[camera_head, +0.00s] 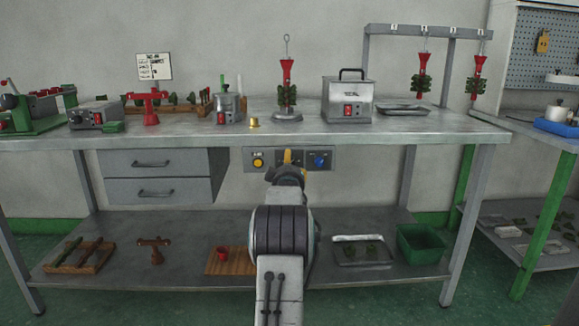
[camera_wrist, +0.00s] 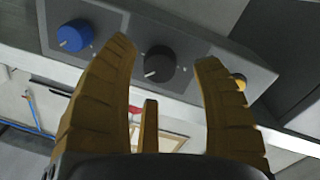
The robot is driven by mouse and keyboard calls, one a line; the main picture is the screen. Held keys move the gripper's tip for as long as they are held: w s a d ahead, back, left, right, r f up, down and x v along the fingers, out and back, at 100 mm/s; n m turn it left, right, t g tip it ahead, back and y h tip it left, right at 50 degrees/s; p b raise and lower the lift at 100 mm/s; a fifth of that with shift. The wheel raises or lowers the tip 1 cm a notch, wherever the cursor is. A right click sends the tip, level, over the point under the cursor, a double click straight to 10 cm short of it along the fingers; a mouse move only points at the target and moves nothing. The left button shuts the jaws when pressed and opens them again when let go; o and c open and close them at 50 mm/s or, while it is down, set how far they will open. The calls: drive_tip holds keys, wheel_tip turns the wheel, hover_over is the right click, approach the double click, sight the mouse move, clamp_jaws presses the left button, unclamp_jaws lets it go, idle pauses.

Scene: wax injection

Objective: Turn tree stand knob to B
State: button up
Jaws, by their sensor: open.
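A grey control panel (camera_head: 258,166) hangs under the bench's front edge, with a yellow knob or button (camera_head: 258,163) at left and a blue knob (camera_head: 320,161) at right. In the wrist view the panel (camera_wrist: 203,73) appears turned over, with the blue knob (camera_wrist: 75,36) at left, a black knob (camera_wrist: 159,64) in the middle and the yellow one (camera_wrist: 239,82) at right. My gripper (camera_wrist: 166,52) is open and empty, its yellow fingers to either side of the black knob. In the head view my gripper (camera_head: 289,158) hides that knob. Labels are too small to read.
A stand with a red and green tree (camera_head: 287,90) is on the bench (camera_head: 190,137) above the panel. A drawer unit (camera_head: 153,175) hangs to the left. The lower shelf (camera_head: 195,240) holds trays and a green bin (camera_head: 420,243).

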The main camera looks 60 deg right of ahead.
drive_tip(key=shift+x, duration=1.1)
drive_tip(key=shift+c, duration=0.4)
drive_tip(key=c, duration=1.1)
clamp_jaws()
drive_tip(key=shift+m, duration=0.3)
drive_tip(key=shift+w+m, duration=0.1)
drive_tip(key=shift+m, duration=3.4)
drive_tip(key=shift+y, duration=0.3)
